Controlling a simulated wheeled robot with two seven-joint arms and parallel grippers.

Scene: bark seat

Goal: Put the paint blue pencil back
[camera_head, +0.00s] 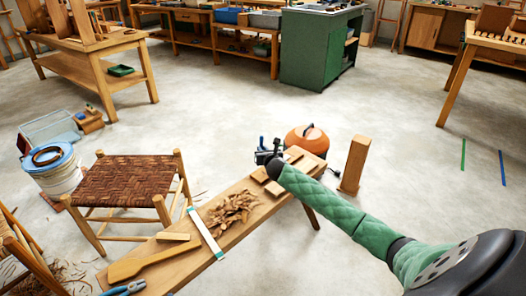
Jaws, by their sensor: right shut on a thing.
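My right gripper (268,152), at the end of the green-sleeved arm, is over the far end of the low wooden bench (172,270). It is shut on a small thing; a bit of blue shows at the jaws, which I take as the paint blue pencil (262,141). Its shape is too small and dark to make out, and the sleeve and wrist hide part of the grip. My left gripper is not in view.
The bench carries small wooden blocks (275,188), shavings (233,208), a pale strip (206,235) and blue-handled pliers (124,288). A woven-seat chair (125,178) stands left, an orange rounded thing (308,138) behind, a wooden post (354,165) right. Floor beyond is mostly clear.

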